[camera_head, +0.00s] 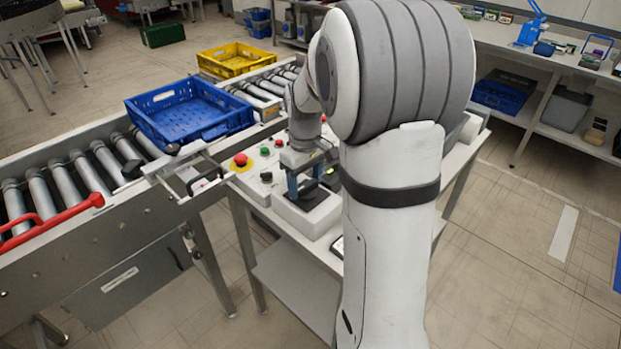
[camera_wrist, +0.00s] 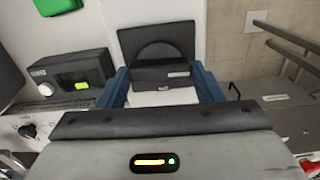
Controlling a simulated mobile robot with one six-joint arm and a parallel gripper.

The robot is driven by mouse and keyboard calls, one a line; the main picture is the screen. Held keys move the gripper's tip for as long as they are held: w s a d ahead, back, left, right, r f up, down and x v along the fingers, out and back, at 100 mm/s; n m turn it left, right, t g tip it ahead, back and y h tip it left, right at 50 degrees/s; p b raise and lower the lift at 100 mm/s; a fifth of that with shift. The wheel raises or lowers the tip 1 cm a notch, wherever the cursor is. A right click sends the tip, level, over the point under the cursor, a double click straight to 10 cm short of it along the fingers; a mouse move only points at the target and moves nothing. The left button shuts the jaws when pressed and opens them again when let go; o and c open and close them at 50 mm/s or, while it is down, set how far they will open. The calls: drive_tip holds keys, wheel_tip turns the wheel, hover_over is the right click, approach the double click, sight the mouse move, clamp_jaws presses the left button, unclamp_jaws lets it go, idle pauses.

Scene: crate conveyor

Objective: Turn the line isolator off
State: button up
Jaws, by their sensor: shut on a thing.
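The line isolator appears to be the pale box (camera_head: 310,216) on the side bench, with a black plate on top. In the wrist view its black plate (camera_wrist: 157,40) shows a rounded dark shape, and a black handle block (camera_wrist: 163,73) with a small pale label stands in front of it. My gripper (camera_wrist: 162,86) has a blue finger on each side of this block and is shut on it. My gripper (camera_head: 305,184) also shows in the head view, reaching down onto the box. The lower part of the handle is hidden, and I cannot read an on or off mark.
A red emergency button (camera_head: 240,159) on yellow and several small buttons stand left of the box. A black device (camera_wrist: 72,84) with a green display is close beside the gripper. The roller conveyor (camera_head: 70,185) carries a blue crate (camera_head: 190,122) and a yellow crate (camera_head: 235,62).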

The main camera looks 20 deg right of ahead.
sight(306, 184)
drive_tip(key=shift+n, duration=0.3)
drive_tip(key=o, duration=1)
drive_tip(key=shift+d, duration=0.1)
wheel_tip(306, 184, up, 8)
drive_tip(key=shift+f, duration=0.1)
idle(0.5)
